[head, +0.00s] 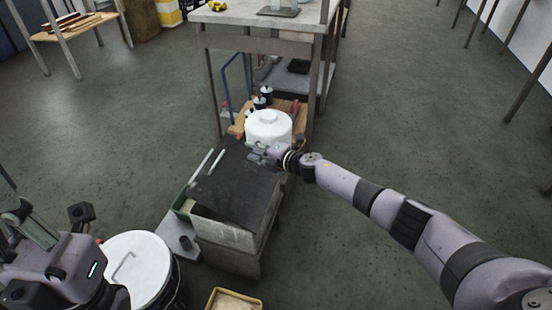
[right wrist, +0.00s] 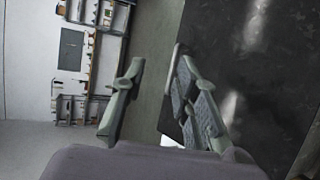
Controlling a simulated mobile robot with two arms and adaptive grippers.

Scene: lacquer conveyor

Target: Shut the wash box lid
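The wash box (head: 228,257) is a grey box standing low in the middle of the head view. Its dark, flat lid (head: 235,182) appears tilted, with a pale strip showing below its near edge. The lid's dark face fills the right of the right wrist view (right wrist: 262,85). My right gripper (head: 260,153) is at the lid's far right edge; its fingers are spread in the right wrist view (right wrist: 158,105). One finger overlaps the lid's edge; contact is unclear. My left gripper (head: 52,218) is at the lower left, away from the lid, its opening unclear.
A white round container (head: 268,126) stands just behind the lid, close to my right gripper. A white-lidded bucket (head: 137,270) is left of the box. A small wooden tray (head: 234,300) lies in front. A workbench (head: 262,40) stands behind. Floor is clear at right.

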